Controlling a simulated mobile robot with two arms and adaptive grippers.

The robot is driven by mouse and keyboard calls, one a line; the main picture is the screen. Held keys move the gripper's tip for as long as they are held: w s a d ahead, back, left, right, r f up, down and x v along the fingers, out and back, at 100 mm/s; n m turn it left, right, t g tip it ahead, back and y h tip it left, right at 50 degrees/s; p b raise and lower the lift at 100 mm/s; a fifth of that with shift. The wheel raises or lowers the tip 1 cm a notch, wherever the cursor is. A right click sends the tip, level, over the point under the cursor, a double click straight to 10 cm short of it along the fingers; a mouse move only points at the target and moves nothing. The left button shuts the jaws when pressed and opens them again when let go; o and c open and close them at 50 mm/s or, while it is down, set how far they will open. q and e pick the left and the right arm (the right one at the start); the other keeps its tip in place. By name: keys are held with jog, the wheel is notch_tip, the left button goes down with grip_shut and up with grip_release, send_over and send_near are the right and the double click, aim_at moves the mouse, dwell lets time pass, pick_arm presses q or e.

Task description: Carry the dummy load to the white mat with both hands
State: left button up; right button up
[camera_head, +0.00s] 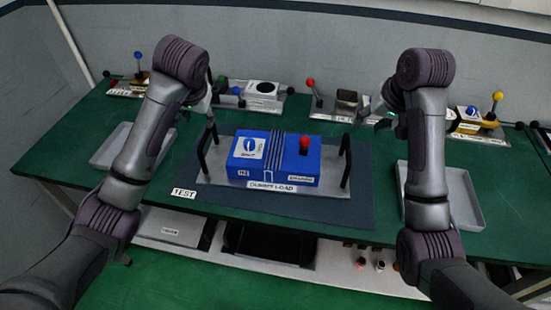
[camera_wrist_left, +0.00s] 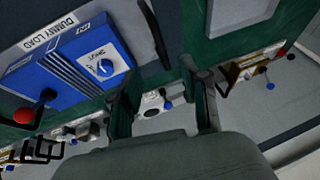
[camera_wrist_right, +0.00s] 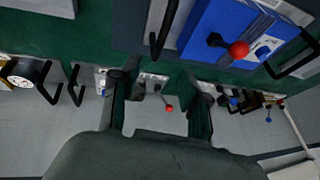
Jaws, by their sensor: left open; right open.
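The dummy load (camera_head: 275,158) is a blue box with a red knob and a white dial panel on a grey plate. A black upright handle stands at each end of the plate, left (camera_head: 203,152) and right (camera_head: 345,160). It rests on a dark mat (camera_head: 230,205) labelled TEST, mid-bench. My left gripper (camera_head: 208,103) is open and empty, near and above the left handle. My right gripper (camera_head: 374,112) is open and empty, above and beyond the right handle. Both wrist views show spread fingers, left (camera_wrist_left: 163,92) and right (camera_wrist_right: 160,92), with nothing between them. I cannot pick out the white mat for certain.
A grey tray (camera_head: 472,205) lies right of the mat, another (camera_head: 108,152) left. Several instruments with handles and coloured knobs line the back, including a black-topped unit (camera_head: 263,88). A pale lower shelf (camera_head: 330,270) under the bench front holds a dark panel (camera_head: 270,243).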

aim_at(204, 136)
pick_arm(q)
jog(key=shift+w+f, duration=0.1)
jog(key=shift+w, duration=0.05)
pick_arm(e)
jog(key=shift+w+f, duration=0.1)
jog(key=shift+w, duration=0.05)
pick_arm(q)
jog(key=x, duration=1.3)
jog(key=shift+w+f, duration=0.1)
jog(key=shift+f, duration=0.25)
pick_arm(e)
jog(key=x, duration=1.3)
jog(key=shift+w+f, duration=0.1)
jog(key=shift+f, duration=0.25)
pick_arm(q)
grip_shut()
pick_arm(e)
grip_shut()
pick_arm(q)
jog(key=shift+w+r, duration=0.15)
jog(key=shift+r, duration=0.1)
pick_arm(e)
jog(key=shift+w+r, duration=0.15)
jog(key=shift+r, duration=0.1)
